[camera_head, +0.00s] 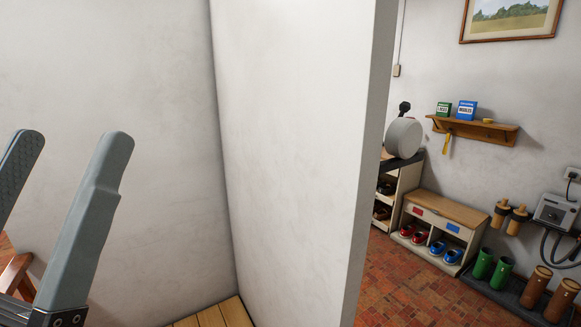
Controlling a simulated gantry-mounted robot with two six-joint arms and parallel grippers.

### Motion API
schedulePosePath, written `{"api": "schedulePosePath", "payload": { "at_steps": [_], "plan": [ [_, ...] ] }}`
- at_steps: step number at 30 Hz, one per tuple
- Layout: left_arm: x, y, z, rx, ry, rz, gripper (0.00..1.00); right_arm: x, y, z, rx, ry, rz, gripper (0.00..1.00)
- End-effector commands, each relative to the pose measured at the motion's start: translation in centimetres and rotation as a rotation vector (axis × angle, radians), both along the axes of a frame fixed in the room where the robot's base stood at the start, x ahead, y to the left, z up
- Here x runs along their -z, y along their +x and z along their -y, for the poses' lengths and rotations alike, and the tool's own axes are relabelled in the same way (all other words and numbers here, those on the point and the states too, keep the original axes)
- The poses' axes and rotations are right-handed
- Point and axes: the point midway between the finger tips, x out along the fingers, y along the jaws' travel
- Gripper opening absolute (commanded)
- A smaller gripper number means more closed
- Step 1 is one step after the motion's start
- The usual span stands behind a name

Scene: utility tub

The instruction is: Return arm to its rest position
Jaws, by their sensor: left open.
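My left gripper (68,143) is at the left edge of the head view, with its two grey fingers pointing up and spread apart. It is open, and nothing shows between the fingers. The far finger is partly cut off by the picture edge. The gripper is in front of a pale plaster wall (110,60), and I cannot tell how far from it. My right gripper is not in view.
A white partition (290,150) stands in the middle. Wooden boards (215,316) show at the bottom.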

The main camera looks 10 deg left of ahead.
Motion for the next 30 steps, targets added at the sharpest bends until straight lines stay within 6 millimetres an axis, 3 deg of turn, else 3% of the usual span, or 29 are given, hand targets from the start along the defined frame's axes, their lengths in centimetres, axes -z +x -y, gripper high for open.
{"api": "schedulePosePath", "payload": {
  "at_steps": [1, 8, 21, 25, 30],
  "plan": [
    [-2.9, 0.2, 0.1, -0.013, 0.016, -0.013, 0.95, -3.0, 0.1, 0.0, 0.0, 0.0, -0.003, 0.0],
    [-12.0, 0.3, 0.2, -0.005, 0.013, -0.011, 0.95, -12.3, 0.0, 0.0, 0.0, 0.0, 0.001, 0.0],
    [-32.7, 0.3, 0.2, -0.001, 0.013, -0.011, 0.95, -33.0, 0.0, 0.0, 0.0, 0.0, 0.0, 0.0],
    [-36.6, 0.3, 0.2, 0.0, 0.012, -0.012, 0.95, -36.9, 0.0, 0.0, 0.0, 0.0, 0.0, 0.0],
    [-38.1, 0.4, 0.2, 0.0, 0.012, -0.012, 0.95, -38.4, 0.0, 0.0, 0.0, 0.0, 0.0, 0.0]
  ]
}}
